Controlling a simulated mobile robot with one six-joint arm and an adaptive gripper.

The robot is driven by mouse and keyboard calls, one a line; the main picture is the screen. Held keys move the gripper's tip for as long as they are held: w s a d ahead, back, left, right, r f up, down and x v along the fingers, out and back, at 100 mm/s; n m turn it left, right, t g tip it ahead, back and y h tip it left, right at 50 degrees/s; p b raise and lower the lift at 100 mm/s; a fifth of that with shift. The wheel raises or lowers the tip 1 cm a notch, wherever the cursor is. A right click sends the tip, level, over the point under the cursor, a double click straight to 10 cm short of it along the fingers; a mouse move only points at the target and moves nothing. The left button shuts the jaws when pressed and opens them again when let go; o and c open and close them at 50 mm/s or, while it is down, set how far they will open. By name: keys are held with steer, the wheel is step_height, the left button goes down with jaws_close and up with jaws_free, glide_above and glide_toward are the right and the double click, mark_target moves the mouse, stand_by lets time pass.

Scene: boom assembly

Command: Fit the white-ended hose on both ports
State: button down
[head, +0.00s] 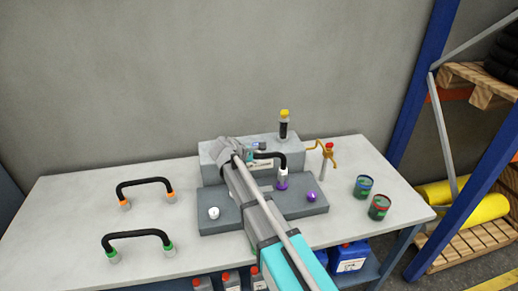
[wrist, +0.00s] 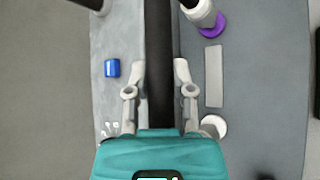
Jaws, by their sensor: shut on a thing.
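The white-ended hose is a black tube (head: 268,155) that bends down at its right to a white end (head: 283,172). That end stands upright over a purple-ringed port (head: 282,185) on the grey block; I cannot tell if it is fully seated. In the wrist view the white end (wrist: 202,14) and purple ring (wrist: 212,28) show at the top. My gripper (wrist: 160,63) is shut on the hose, which runs between its fingers. A white round port (head: 214,212) sits at the block's left and also shows in the wrist view (wrist: 212,126). The hose's other end is hidden.
An orange-ended hose (head: 145,184) and a green-ended hose (head: 137,236) lie at the left. A purple knob (head: 311,196) is on the block. A yellow-topped post (head: 284,122) rises behind. Two cans (head: 363,186) (head: 379,207) and a brass tap (head: 328,150) stand at the right.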

steer(key=shift+w+d, duration=0.15)
steer(key=shift+d, duration=0.1)
steer(key=r+p, duration=0.3)
steer(key=shift+a+r, duration=0.15)
steer(key=shift+a, duration=0.1)
stand_by(0.5)
steer(key=shift+f+b, duration=2.75)
steer(key=shift+f, duration=0.2)
steer(key=shift+f+b, duration=0.6)
steer(key=c, duration=0.8)
jaws_free()
steer(key=shift+o, duration=0.2)
